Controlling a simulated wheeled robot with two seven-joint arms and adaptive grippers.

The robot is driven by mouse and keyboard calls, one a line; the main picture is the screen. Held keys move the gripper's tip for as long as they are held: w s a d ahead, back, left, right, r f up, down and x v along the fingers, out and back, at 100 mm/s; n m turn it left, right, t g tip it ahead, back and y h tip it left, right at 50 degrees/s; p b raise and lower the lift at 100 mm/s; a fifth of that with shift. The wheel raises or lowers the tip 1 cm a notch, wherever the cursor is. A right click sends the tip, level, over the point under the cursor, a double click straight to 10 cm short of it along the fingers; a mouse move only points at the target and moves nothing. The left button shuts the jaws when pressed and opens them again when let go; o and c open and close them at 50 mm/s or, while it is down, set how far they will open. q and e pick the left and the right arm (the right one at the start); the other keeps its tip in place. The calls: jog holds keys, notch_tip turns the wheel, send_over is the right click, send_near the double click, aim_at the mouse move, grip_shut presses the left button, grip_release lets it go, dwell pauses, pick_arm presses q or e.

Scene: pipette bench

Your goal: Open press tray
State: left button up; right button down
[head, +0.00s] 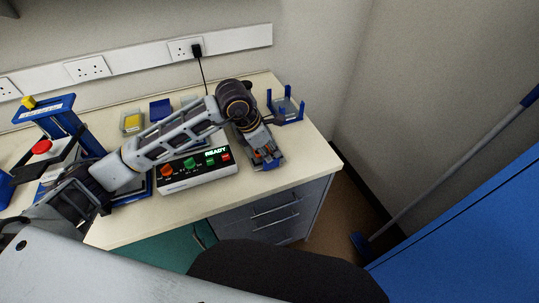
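A blue press-like frame (58,110) with a yellow top piece stands at the left of the bench. A red knob (41,147) shows just below its top. A blue base part beside the frame is partly covered by my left arm, and I cannot tell whether it is a tray or whether it is open. My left arm reaches across the bench to the right. My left gripper (266,158) points down near the bench's front right, over or beside a small blue item, well away from the press. Its finger gap is not clear. My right gripper is not in view.
A white control box (196,177) with coloured buttons and a READY display sits at the front of the bench (299,150). A blue-posted holder (287,107) stands at the back right. A yellow-filled tray (132,122) and a blue block (160,109) lie near the wall.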

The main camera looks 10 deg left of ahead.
pick_arm(q)
notch_tip(320, 180, up, 7)
dwell(0.5)
jog(key=shift+s+f, duration=0.1)
dwell(0.5)
